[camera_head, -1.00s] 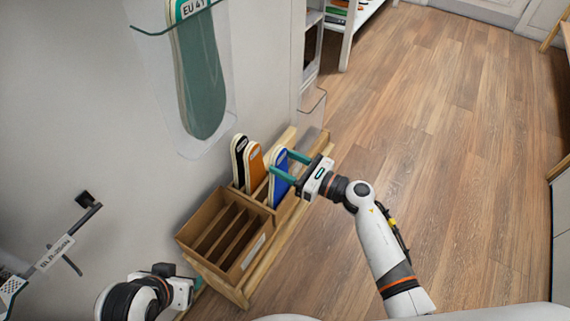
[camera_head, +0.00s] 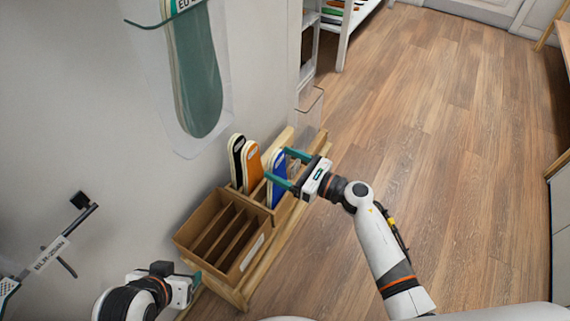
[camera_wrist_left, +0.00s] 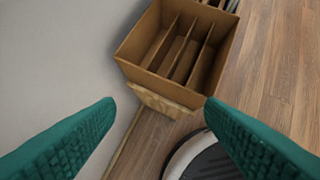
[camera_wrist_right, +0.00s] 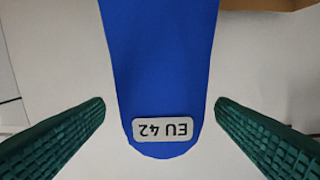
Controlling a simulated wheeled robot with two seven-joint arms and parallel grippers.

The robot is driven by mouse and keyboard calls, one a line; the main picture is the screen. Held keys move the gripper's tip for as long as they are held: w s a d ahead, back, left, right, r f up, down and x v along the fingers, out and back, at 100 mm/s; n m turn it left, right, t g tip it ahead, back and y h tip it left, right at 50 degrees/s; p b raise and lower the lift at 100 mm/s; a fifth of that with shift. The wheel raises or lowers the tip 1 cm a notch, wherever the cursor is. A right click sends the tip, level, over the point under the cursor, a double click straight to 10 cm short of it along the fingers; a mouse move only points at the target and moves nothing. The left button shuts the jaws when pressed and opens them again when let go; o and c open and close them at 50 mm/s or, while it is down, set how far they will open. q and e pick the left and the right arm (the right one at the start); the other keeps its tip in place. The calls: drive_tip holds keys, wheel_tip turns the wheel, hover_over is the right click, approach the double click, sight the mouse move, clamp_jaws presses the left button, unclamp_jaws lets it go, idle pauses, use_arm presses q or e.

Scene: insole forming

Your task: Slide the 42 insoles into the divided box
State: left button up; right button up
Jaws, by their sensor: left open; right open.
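A blue insole (camera_head: 277,178) stands upright in a wooden rack, right of an orange insole (camera_head: 252,168) and a black insole (camera_head: 236,161). In the right wrist view the blue insole (camera_wrist_right: 158,60) carries an "EU 42" label. My right gripper (camera_head: 278,168) is open, with a finger on either side of the blue insole and visible gaps to it. The cardboard divided box (camera_head: 181,240) stands in front of the rack; its slots look empty in the left wrist view (camera_wrist_left: 131,74). My left gripper (camera_head: 197,281) is open and empty near the box's lower corner.
A large green insole (camera_head: 197,80) labelled EU 4-something hangs in a clear holder on the wall. A wooden stand (camera_head: 262,268) carries the box and rack. A bracket (camera_head: 60,245) juts from the wall at left. The wooden floor (camera_head: 450,130) at right is clear.

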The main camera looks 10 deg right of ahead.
drive_tip(key=shift+d, duration=0.1)
use_arm(q)
drive_tip(key=shift+s+a+f+g, duration=0.15)
drive_tip(key=shift+s+g, duration=0.15)
drive_tip(key=shift+s, duration=0.25)
drive_tip(key=shift+s+a+f+g, duration=0.15)
drive_tip(key=shift+s+g, duration=0.15)
drive_tip(key=shift+s, duration=0.2)
use_arm(e)
drive_tip(key=v, duration=1.2)
use_arm(q)
drive_tip(key=shift+w, duration=0.15)
